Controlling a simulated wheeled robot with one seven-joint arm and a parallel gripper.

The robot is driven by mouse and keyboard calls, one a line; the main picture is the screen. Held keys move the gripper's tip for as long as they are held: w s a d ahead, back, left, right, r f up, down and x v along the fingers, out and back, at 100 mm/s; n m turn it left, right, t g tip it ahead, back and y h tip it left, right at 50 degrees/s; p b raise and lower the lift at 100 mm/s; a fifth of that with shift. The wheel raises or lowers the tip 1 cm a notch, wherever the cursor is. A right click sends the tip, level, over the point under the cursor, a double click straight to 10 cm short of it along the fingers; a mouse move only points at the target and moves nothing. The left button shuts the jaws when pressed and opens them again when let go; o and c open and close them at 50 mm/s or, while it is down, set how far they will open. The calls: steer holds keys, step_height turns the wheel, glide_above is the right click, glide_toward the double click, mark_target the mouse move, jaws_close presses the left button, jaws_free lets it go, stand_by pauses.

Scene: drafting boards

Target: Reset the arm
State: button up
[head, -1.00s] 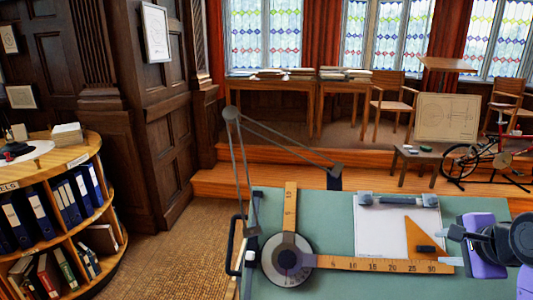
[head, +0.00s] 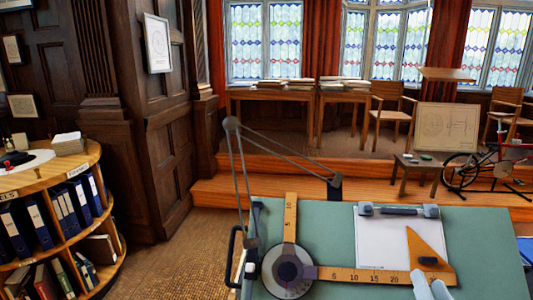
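My gripper (head: 430,284) shows at the bottom right of the head view. Two pale, rounded fingertips stand a little apart with nothing seen between them, over the near edge of the drafting machine's horizontal scale. Its palm and the rest of the arm are below the picture. The green drafting board (head: 485,250) fills the lower right. The drafting machine has a round protractor head (head: 290,270), a vertical scale (head: 290,215) and a horizontal scale (head: 365,275). A white sheet (head: 383,240) lies on the board with an orange set square (head: 424,250) on its right side.
A dark clamp bar (head: 398,211) lies along the sheet's top edge. The drafting machine's linkage (head: 280,150) rises above the board. A curved bookcase (head: 100,235) with binders stands at the left. A low stool (head: 420,170) and red bicycle (head: 485,165) are behind. Floor (head: 180,260) is clear between bookcase and board.

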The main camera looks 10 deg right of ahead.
steer(key=s+a+f+n+g+y, duration=0.1)
steer(key=s+a, duration=0.4)
steer(key=s, duration=0.5)
steer(key=s+a+f+n+g+y, duration=0.1)
steer(key=s+a+f+n+y, duration=0.2)
steer(key=s, duration=0.7)
steer(key=s+a+f+n+g+y, duration=0.1)
steer(key=s+a+f+n, duration=0.4)
steer(key=s, duration=0.5)
steer(key=a+f+y, duration=0.1)
steer(key=a+f, duration=0.1)
steer(key=a, duration=0.1)
steer(key=shift+a+f, duration=0.25)
steer(key=shift+a, duration=0.05)
